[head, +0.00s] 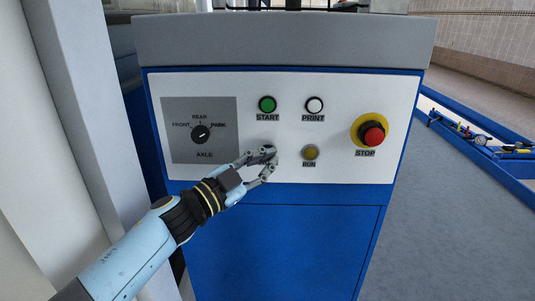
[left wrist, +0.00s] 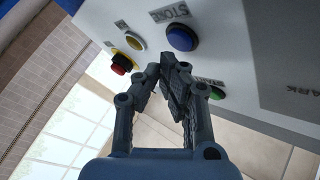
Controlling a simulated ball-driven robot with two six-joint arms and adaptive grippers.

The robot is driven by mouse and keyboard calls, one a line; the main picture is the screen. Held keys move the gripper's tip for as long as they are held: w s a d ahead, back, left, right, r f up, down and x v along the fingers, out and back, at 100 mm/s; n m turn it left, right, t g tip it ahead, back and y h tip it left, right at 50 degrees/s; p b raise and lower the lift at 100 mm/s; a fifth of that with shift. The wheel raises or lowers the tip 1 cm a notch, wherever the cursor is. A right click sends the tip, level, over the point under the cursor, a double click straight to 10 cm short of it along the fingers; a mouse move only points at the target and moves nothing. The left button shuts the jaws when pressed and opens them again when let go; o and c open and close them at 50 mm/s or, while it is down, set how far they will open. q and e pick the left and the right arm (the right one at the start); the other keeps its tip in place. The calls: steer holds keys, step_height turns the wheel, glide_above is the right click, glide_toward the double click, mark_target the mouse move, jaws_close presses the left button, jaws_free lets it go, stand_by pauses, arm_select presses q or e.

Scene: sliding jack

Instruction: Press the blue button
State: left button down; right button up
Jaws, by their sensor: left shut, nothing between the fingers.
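The blue button (left wrist: 181,38) shows in the left wrist view on the white panel, beside a label reading STORE. In the head view it is hidden behind my left gripper's fingers. My left gripper (head: 272,158) is in front of the panel's lower middle, below the green START button and left of the RUN button. In the left wrist view its fingertips (left wrist: 164,66) are shut and empty, close to the blue button. I cannot tell whether they touch it. My right gripper is not in view.
The panel (head: 335,160) also carries the green START button (head: 267,104), white PRINT button (head: 314,105), yellow RUN button (head: 310,152), red STOP knob (head: 373,136) and AXLE dial (head: 201,133). A pale post (head: 85,110) stands at the left. Grey floor (head: 430,220) is open at the right.

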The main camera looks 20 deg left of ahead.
arm_select(q)
steer(key=shift+w, duration=0.15)
steer(key=shift+w+a, duration=0.15)
steer(key=shift+w, duration=0.15)
stand_by(0.3)
steer(key=shift+w+a, duration=0.1)
steer(key=shift+w, duration=0.3)
stand_by(0.4)
steer(key=shift+s, duration=0.1)
steer(key=shift+s+d+p, duration=0.25)
steer(key=shift+s+p, duration=0.35)
steer(key=shift+s, duration=0.15)
